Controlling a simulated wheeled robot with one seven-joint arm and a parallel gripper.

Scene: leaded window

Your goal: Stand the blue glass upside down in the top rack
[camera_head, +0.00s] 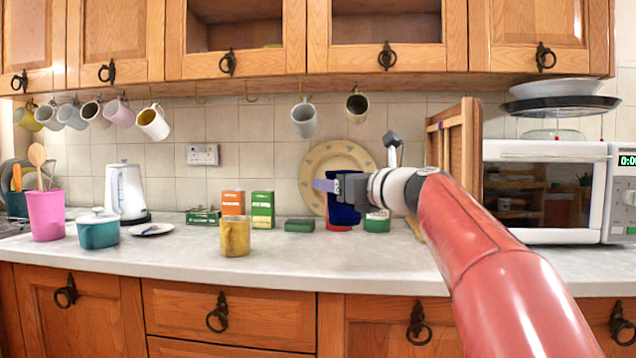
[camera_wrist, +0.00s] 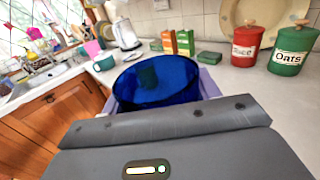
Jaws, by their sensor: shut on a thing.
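My gripper (camera_head: 330,186) is shut on the blue glass (camera_head: 344,212) and holds it above the counter, in front of the red and green canisters. In the wrist view the blue glass (camera_wrist: 157,80) sits between the fingers with its round rim facing the camera. My gripper (camera_wrist: 160,100) partly hides its lower side. In the head view the glass looks roughly upright, but which end is up is hard to tell there. No rack shows clearly in either view.
A yellow mug (camera_head: 235,238) stands on the counter (camera_head: 290,258). Red (camera_wrist: 246,46) and green (camera_wrist: 291,50) canisters stand close behind the glass. A microwave (camera_head: 545,192) is at right, a kettle (camera_head: 124,192) at left. Mugs hang under the wall cupboards. The front middle counter is clear.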

